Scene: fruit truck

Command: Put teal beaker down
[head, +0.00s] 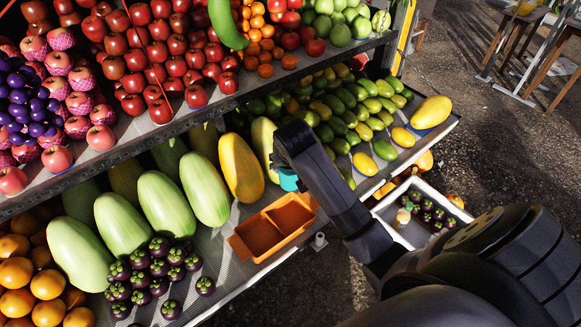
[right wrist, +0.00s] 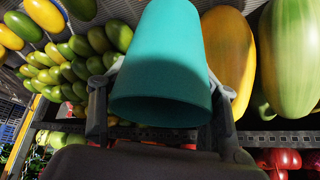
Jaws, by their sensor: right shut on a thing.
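The teal beaker (head: 288,179) shows in the head view as a small patch below the end of my right arm; the arm hides most of it. In the right wrist view the teal beaker (right wrist: 163,55) fills the upper middle, between the two fingers of my right gripper (right wrist: 165,82), which is shut on it. In the head view my right gripper (head: 278,167) is in front of a yellow papaya, just above and behind the orange two-compartment tray (head: 250,251). I cannot tell whether the beaker touches the shelf. My left gripper is in neither view.
Large green and yellow papayas (head: 241,168) lie behind the beaker. Mangosteens (head: 140,274) are piled left of the tray. Mangoes (head: 365,163) lie to the right. A white crate (head: 395,229) stands below the shelf edge.

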